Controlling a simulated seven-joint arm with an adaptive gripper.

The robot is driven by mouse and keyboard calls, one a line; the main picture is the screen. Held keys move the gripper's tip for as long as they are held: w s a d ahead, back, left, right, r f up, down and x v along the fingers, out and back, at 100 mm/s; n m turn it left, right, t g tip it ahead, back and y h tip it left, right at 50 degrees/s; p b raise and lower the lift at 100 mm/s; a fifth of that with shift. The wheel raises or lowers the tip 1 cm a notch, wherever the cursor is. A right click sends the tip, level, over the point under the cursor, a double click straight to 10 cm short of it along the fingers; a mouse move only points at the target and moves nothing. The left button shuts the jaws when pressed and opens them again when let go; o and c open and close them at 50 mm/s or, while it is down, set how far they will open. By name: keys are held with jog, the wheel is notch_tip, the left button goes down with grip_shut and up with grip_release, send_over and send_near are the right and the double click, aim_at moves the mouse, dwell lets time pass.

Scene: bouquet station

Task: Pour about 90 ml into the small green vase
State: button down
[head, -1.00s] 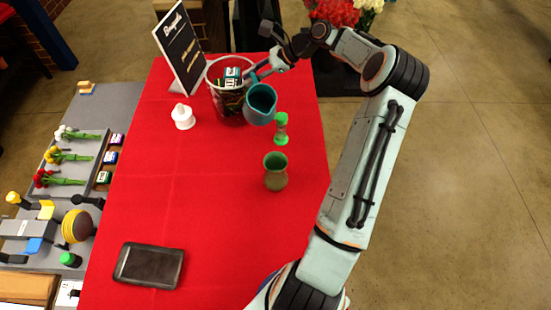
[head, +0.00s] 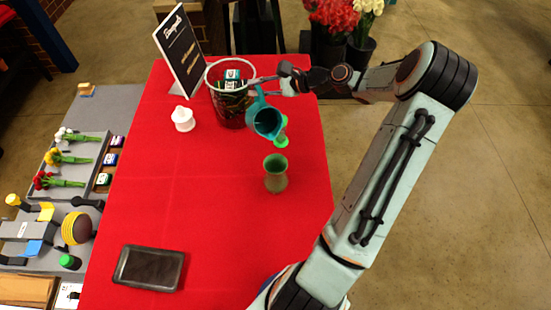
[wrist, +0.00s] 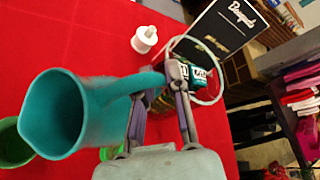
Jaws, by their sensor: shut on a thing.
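My gripper (head: 264,82) is shut on the handle of a teal jug (head: 266,121) and holds it above the red table. The jug is tipped, with its open mouth toward the front; in the wrist view its mouth (wrist: 55,115) faces left. The small green vase (head: 275,180) stands upright on the table, just in front of and below the jug. Part of its green rim shows at the left edge of the wrist view (wrist: 12,146). No stream of liquid is visible, and the level inside the vase cannot be told.
A green-capped hourglass (head: 282,138) stands behind the vase, partly hidden by the jug. A clear bucket (head: 229,110) with boxes, a black sign (head: 183,52) and a white lidded pot (head: 183,118) stand further back. The table's middle is clear.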

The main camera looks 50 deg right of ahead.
aim_at(262, 100)
jog(key=shift+s+a+n+t+b, duration=0.5)
jog(key=shift+s+n+t+b, duration=0.5)
jog(key=shift+b, duration=1.85)
jog(key=shift+s+a+n+t, duration=0.25)
jog(key=shift+s+n+t, duration=0.05)
jog(key=shift+t, duration=0.2)
dwell(0.7)
jog(key=shift+s+a+r+n+t, duration=0.3)
jog(key=shift+s+r+n+t, duration=0.1)
jog(key=shift+s, duration=0.15)
dwell(0.6)
jog(key=w+g, duration=0.1)
jog(key=w+d+m+g, duration=0.1)
jog(key=w, duration=0.1)
jog(key=shift+w+d+f+m, duration=0.1)
jog(key=shift+d+m, duration=0.1)
jog(key=shift+m, duration=0.1)
jog(key=shift+w+d+f+m+g+p, duration=0.15)
jog(key=shift+w+d+m+g+p, duration=0.15)
jog(key=shift+w+m+g, duration=0.35)
jog(key=shift+w+d+f+m+g+p, duration=0.2)
jog(key=shift+m+g+p, duration=0.25)
jog(key=shift+g, duration=0.4)
dwell(0.5)
